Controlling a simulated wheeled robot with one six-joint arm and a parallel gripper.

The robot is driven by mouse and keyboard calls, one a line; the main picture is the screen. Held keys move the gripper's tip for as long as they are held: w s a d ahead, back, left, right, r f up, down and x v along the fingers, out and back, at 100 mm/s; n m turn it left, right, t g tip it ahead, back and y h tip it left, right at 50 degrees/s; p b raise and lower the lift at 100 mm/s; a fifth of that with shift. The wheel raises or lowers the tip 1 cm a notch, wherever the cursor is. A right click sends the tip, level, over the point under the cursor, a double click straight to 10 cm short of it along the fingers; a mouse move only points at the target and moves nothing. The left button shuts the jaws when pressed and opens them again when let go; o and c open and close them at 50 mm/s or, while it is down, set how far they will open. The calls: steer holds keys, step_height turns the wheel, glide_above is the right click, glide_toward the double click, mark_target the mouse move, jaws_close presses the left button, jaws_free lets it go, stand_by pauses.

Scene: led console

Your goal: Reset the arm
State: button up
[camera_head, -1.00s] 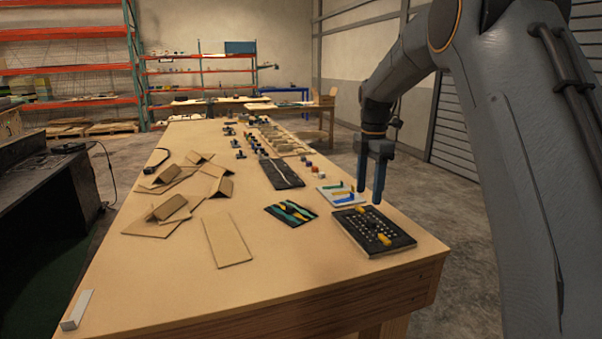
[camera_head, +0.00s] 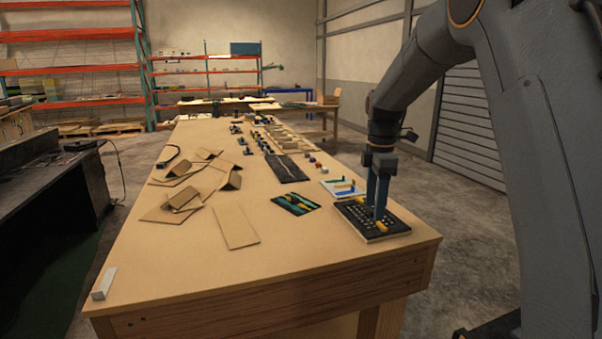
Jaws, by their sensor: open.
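My arm reaches in from the right of the head view and bends down over the near right part of the table. My gripper (camera_head: 377,213) points down with its blue fingers over the black console board (camera_head: 394,232). It is open. The fingertips are at or just above the board; I cannot tell whether they touch it. The board has rows of light dots and a yellow piece (camera_head: 382,227) close to the fingertips. Part of the board is hidden behind the fingers.
A white board with coloured pieces (camera_head: 346,190) lies just behind the console. A dark mat with tools (camera_head: 296,204) lies to the left. Cardboard pieces (camera_head: 236,227) cover the left middle of the wooden table (camera_head: 200,280). The near left tabletop is mostly clear.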

steer(key=s+f+m, duration=0.3)
steer(key=s+m, duration=0.3)
steer(key=s, duration=0.4)
steer(key=s+f+m, duration=0.4)
steer(key=s+m, duration=0.2)
steer(key=s, duration=0.4)
steer(key=s+f+m, duration=0.4)
steer(key=s+m, duration=0.2)
steer(key=s, duration=0.5)
steer(key=shift+a+f+m+t, duration=0.2)
steer(key=shift+m+t, duration=0.1)
steer(key=shift+t, duration=0.1)
